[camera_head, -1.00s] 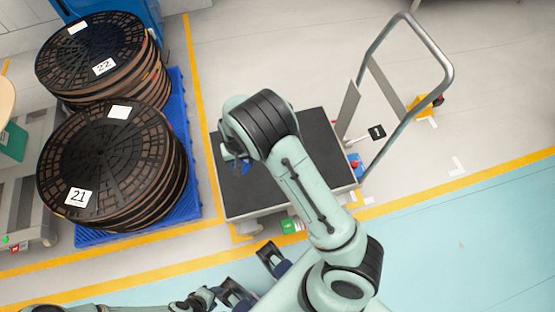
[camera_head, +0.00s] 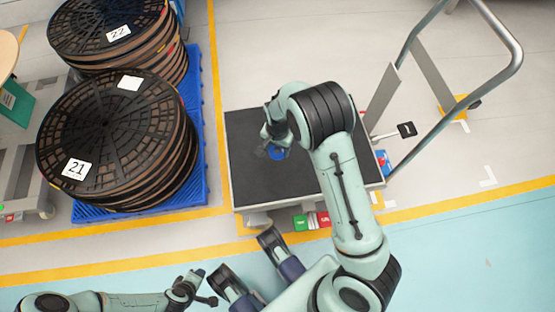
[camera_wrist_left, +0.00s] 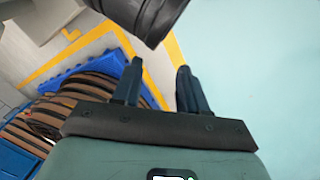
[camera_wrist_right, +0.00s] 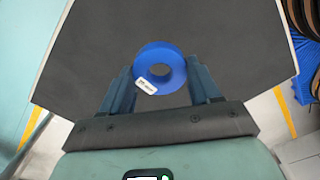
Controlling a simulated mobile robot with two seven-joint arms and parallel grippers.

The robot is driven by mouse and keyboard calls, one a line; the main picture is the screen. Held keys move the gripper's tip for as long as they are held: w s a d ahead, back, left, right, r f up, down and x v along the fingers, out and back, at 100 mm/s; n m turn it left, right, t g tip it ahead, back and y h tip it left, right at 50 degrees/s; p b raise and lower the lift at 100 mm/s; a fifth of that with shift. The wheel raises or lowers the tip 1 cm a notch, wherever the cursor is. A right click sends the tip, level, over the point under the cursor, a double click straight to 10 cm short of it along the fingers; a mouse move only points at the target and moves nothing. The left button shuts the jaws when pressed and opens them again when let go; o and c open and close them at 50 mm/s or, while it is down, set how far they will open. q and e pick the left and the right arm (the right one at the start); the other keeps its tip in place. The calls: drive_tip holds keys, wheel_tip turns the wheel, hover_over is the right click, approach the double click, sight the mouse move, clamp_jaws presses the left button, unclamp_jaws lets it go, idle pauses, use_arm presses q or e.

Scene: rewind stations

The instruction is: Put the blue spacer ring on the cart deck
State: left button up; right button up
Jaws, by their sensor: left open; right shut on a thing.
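The deck is dark with a light rim. In the right wrist view, the ring (camera_wrist_right: 178,78) has a small white label and sits between the fingers of my right gripper (camera_wrist_right: 160,76), which is shut on it. The dark deck (camera_wrist_right: 230,30) lies behind it. I cannot tell whether the ring touches the deck. My left gripper (camera_wrist_left: 158,78) is open and empty, away from the cart, low in the head view (camera_head: 206,287).
Stacked black reels (camera_head: 105,145) stand on a blue pallet (camera_head: 203,150) left of the cart. The cart's metal handle (camera_head: 505,80) rises at the right. Small red and green items (camera_head: 312,221) show at the deck's near edge. The rest of the deck looks clear.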

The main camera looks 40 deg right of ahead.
drive_tip(key=b, duration=0.1)
hover_over(277, 164)
wheel_tip(277, 164, down, 5)
drive_tip(key=shift+s+f, duration=0.1)
drive_tip(key=shift+f, duration=0.1)
use_arm(q)
drive_tip(key=shift+g, duration=0.5)
drive_tip(key=shift+s+a+f+b, duration=0.3)
drive_tip(key=shift+s+f, duration=0.15)
drive_tip(key=shift+f, duration=0.4)
drive_tip(key=shift+s+a+f+b, duration=0.3)
drive_tip(key=shift+s+f, duration=0.1)
drive_tip(key=shift+f, duration=0.45)
drive_tip(key=shift+s+a+f+b, duration=0.25)
drive_tip(key=shift+s+f, duration=0.2)
drive_tip(key=shift+f, duration=0.4)
use_arm(e)
drive_tip(key=shift+f, duration=2.05)
drive_tip(key=shift+f, duration=0.1)
drive_tip(key=shift+f, duration=0.1)
drive_tip(key=o, duration=1)
use_arm(q)
drive_tip(key=shift+s+f, duration=0.15)
use_arm(e)
drive_tip(key=shift+o, duration=0.2)
